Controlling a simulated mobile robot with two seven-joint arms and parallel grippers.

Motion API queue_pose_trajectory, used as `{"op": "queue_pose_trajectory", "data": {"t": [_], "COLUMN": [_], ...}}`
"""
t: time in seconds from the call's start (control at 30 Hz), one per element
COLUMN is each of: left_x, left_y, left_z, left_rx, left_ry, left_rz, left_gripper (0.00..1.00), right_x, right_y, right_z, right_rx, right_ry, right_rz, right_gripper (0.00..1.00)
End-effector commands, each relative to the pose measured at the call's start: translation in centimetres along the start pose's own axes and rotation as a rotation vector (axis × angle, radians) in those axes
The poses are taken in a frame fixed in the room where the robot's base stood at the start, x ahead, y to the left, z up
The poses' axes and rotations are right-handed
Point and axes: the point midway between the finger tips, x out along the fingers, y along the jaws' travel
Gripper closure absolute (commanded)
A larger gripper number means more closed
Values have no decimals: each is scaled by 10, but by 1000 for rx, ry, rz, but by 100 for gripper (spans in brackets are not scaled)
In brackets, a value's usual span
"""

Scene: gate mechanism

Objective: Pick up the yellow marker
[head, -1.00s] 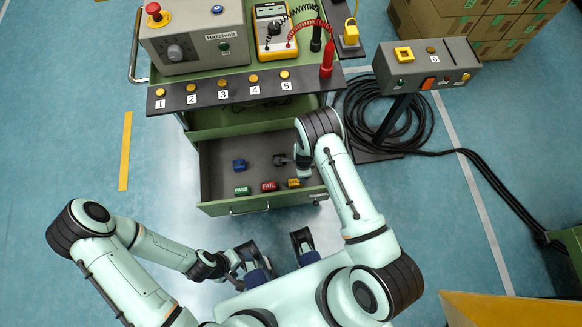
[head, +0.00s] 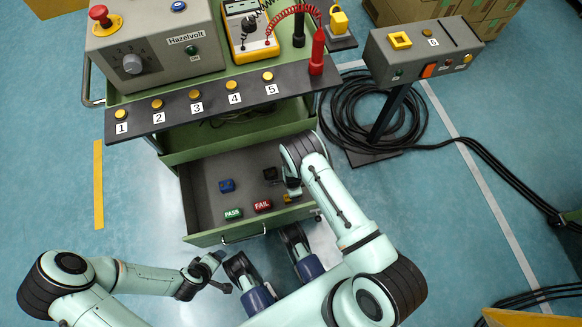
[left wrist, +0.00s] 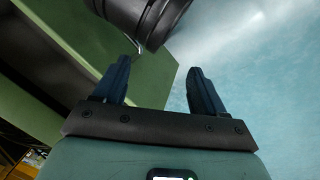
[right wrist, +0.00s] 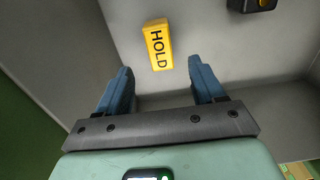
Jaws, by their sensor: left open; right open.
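The yellow marker, a small block lettered HOLD (right wrist: 158,45), lies on the grey floor of the open drawer. In the right wrist view it is just beyond the fingertips of my right gripper (right wrist: 160,78), roughly centred between them. The fingers are open and empty. In the head view the yellow marker (head: 289,198) is mostly hidden under my right gripper (head: 292,187), at the drawer's right front. My left gripper (left wrist: 158,72) is open and empty, in front of the drawer at the left in the head view (head: 218,274).
The drawer (head: 225,236) also holds a green PASS block (head: 233,214), a red FAIL block (head: 262,206), a blue block (head: 227,185) and a black block (head: 270,173). Its walls surround the marker. A panel with numbered buttons (head: 195,109) overhangs behind; a control post (head: 390,115) stands right.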

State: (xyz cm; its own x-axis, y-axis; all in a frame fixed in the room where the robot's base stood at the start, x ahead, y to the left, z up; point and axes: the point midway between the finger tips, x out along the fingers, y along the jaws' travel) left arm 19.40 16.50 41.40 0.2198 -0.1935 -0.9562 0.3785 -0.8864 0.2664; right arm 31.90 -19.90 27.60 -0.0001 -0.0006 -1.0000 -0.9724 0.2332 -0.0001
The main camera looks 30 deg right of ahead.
Motion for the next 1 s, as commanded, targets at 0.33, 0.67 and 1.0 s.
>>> {"op": "queue_pose_trajectory", "data": {"t": [0.33, 0.67, 1.0], "left_x": [14, 36, 35], "left_y": [-5, -26, -27], "left_z": [-18, 1, 3], "left_rx": [-4, -25, -27], "left_ry": [54, -8, -16], "left_rz": [-4, -39, -42], "left_gripper": [29, 29, 29], "right_x": [37, 79, 80], "right_y": [1, 1, 1], "right_z": [1, 2, 2], "right_rx": [-1, 1, 1], "right_ry": [-1, -1, -1], "right_rz": [1, 1, 0], "right_gripper": [32, 32, 55]}}
